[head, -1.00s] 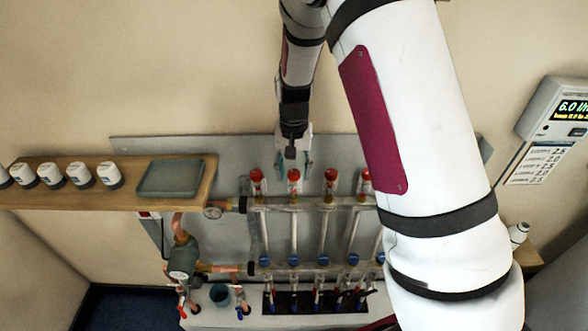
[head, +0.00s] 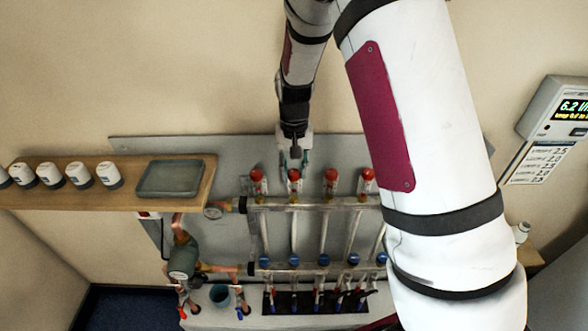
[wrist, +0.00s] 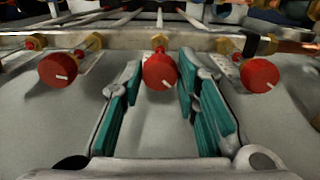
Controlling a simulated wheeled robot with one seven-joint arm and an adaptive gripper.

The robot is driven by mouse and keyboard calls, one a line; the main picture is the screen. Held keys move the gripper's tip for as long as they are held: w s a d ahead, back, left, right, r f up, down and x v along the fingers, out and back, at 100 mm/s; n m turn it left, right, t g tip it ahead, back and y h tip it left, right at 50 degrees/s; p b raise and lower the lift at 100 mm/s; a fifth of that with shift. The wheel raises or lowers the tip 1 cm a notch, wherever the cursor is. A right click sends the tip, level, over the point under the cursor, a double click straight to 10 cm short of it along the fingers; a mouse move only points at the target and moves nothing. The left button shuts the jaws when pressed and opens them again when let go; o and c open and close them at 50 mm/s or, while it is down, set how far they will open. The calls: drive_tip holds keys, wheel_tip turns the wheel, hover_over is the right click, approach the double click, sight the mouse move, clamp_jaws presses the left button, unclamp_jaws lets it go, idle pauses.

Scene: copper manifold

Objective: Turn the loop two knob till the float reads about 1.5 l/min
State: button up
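Several red knobs stand in a row on the upper rail of the copper manifold. The second one from the left, which I take for the loop two knob (head: 294,175), is directly below my gripper (head: 294,161). In the wrist view this red knob (wrist: 159,72) sits between the tips of my two teal-padded fingers, its white mark pointing toward lower right. The gripper is open, with a gap on each side of the knob. Clear tubes (head: 294,235) run down from the rail; the float reading is too small to tell.
Neighbouring red knobs stand close left (wrist: 58,70) and right (wrist: 259,75). A wall display (head: 571,108) reads about 6.2. A wooden shelf (head: 212,185) at left holds several white-capped jars and a grey tray (head: 170,179). A pump (head: 183,260) stands lower left.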

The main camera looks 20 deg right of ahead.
sight(294, 172)
drive_tip(key=shift+o, duration=1)
wheel_tip(294, 172, up, 12)
drive_tip(key=s+r+t, duration=0.2)
drive_tip(key=s+r, duration=0.4)
drive_tip(key=r, duration=0.2)
drive_tip(key=s+r+n+t, duration=0.1)
drive_tip(key=s+r, duration=0.1)
drive_tip(key=s, duration=0.8)
drive_tip(key=s+r+n+t+b, duration=0.1)
drive_tip(key=s+r+n+t, duration=0.1)
drive_tip(key=s, duration=0.7)
drive_tip(key=shift+s+r+t, duration=0.3)
drive_tip(key=shift+s+r, duration=0.05)
drive_tip(key=shift+r, duration=0.35)
